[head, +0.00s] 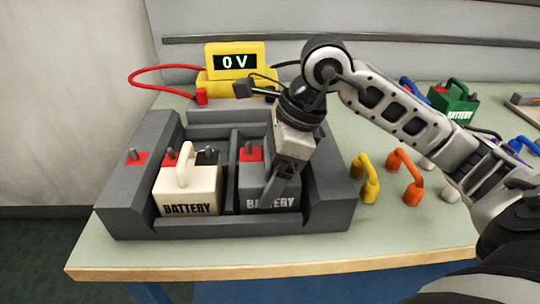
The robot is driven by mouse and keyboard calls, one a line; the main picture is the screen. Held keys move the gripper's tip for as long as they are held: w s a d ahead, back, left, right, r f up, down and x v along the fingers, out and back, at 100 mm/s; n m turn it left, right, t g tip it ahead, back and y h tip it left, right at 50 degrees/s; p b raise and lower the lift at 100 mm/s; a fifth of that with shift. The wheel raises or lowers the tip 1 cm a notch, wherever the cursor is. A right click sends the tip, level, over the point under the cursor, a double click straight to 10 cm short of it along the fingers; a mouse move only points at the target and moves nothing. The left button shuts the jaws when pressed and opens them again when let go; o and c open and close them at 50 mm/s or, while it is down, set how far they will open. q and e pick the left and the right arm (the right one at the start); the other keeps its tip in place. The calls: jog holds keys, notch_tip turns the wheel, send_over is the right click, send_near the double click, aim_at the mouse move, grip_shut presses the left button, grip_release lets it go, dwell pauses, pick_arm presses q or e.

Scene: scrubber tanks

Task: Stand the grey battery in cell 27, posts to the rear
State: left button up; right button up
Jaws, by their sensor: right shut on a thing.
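The grey battery (262,190) is upright in the right-hand compartment of the dark grey tray (120,215), its BATTERY label facing the front. Its red post (250,152) shows at the rear left; the other post is hidden behind my gripper. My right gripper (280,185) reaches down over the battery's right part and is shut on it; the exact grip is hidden. Whether the battery rests fully on the compartment floor cannot be seen. No cell number is readable. My left gripper is not in view.
A cream battery (187,190) stands in the compartment to the left, past a divider. A yellow meter (236,70) reading 0 V stands behind the tray. Yellow (370,178) and orange (404,175) handle-shaped pieces stand to the right. A green battery (455,105) is at back right.

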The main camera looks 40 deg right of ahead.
dwell(0.3)
jog(key=shift+f, duration=0.1)
jog(key=o, duration=1.8)
jog(key=shift+f, duration=0.1)
jog(key=shift+o, duration=0.2)
jog(key=shift+r, duration=0.35)
jog(key=p+v, duration=0.1)
jog(key=v, duration=1)
jog(key=shift+s+d+r, duration=0.15)
jog(key=shift+s+r, duration=0.05)
jog(key=shift+r, duration=0.1)
